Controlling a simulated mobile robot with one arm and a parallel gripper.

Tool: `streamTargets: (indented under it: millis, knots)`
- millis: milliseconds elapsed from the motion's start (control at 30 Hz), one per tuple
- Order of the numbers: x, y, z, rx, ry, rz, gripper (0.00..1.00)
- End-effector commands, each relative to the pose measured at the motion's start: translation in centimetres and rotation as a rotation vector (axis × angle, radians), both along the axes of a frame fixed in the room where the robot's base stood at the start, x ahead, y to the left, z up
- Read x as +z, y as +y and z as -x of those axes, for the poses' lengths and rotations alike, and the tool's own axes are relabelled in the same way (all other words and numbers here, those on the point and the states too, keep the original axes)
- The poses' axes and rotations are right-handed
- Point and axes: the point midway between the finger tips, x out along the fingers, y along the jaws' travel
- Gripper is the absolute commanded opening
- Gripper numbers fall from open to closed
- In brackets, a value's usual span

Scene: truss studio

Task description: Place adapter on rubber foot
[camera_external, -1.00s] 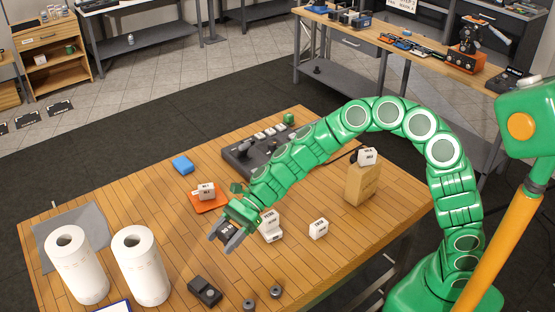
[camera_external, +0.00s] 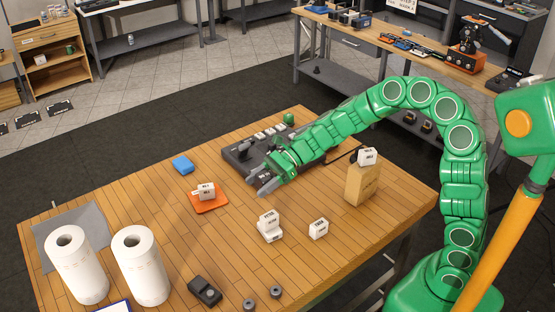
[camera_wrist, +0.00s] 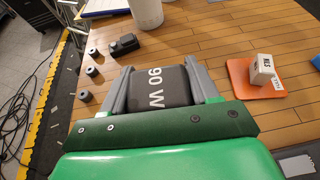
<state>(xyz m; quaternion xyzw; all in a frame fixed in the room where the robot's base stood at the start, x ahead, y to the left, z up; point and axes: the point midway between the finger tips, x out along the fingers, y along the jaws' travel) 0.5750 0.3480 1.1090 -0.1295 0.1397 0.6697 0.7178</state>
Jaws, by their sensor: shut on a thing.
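My gripper (camera_external: 266,187) is shut on the adapter, a dark block marked "90 W" (camera_wrist: 161,86) in the wrist view. The fingers press its two sides, and it is held above the table, apart from the rubber feet. Small dark round pieces that look like rubber feet stand on the table: one (camera_external: 276,291) and another (camera_external: 249,304) at the front edge in the external view. The wrist view shows three in a row at left, the nearest one (camera_wrist: 84,97) beside the gripper's left. Which one the task means I cannot tell.
A black box (camera_external: 205,291) sits near the feet. Two paper rolls (camera_external: 144,268) stand at left. An orange mat (camera_external: 209,206) bears a white block (camera_external: 206,190). Stacked white blocks (camera_external: 270,228) and a wooden block (camera_external: 362,185) stand nearer the arm. The table's middle is open.

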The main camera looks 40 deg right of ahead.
Motion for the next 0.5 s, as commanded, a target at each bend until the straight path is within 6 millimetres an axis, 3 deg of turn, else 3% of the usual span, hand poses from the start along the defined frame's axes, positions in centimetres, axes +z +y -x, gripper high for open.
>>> streamTargets:
  millis: [500]
  knots:
    - [1.5,-12.2,-2.3,-0.159,-0.005,-0.004,0.25]
